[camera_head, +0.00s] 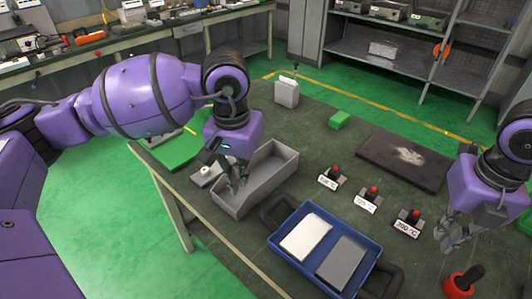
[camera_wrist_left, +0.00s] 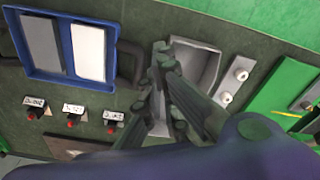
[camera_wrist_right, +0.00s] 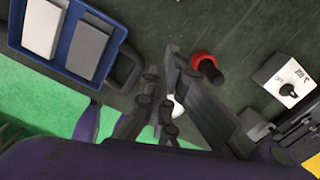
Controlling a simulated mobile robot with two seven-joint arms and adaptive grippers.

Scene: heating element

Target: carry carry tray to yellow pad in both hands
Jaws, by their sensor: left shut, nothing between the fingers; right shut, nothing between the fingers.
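The carry tray (camera_head: 293,265) is blue with dark handles at its two ends, and stands on the dark table. It holds a white slab (camera_head: 305,237) and a grey slab (camera_head: 343,262). My left gripper (camera_head: 237,182) is shut and empty, over the grey open bin beside the tray's left handle (camera_head: 283,211). In the left wrist view its fingers (camera_wrist_left: 162,52) are close to that handle. My right gripper (camera_head: 449,240) is shut and empty, right of the tray and apart from it. In the right wrist view the right handle (camera_wrist_right: 128,68) is near its fingers (camera_wrist_right: 163,62). I cannot make out the yellow pad for certain.
The grey bin (camera_head: 283,168) stands behind-left of the tray. Several red-knobbed temperature labels (camera_head: 368,200) stand behind it. A red-and-black object (camera_head: 461,283) is near my right gripper. A dark slab (camera_head: 404,160) and a green block (camera_head: 339,119) lie farther back.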

